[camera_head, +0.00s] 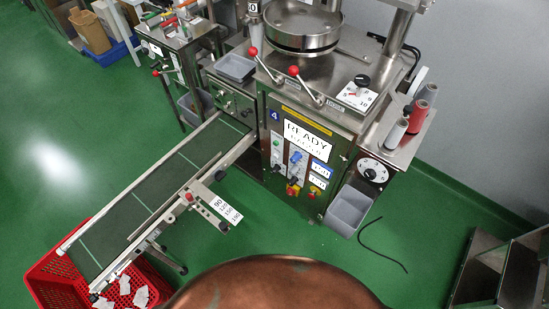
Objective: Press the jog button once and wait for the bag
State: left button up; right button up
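The packing machine (345,135) stands at centre, with a "READY" sign (307,134) on its front. Below the sign is a panel of small controls: a blue knob (295,158), a green button (276,143), and red-and-yellow controls (293,189). The labels are too small for me to tell which control is the jog button. A conveyor (150,195) slopes from the machine down to the lower left. No bag shows on its belt. A few white bags (140,296) lie in a red crate (55,280) under its end. Neither gripper is in view.
Two red-knobbed levers (294,71) and a dial plate (357,95) sit on the machine top. A grey bin (348,210) hangs at its front right. A black cable (375,247) lies on the green floor. Metal steps (490,270) stand at lower right.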

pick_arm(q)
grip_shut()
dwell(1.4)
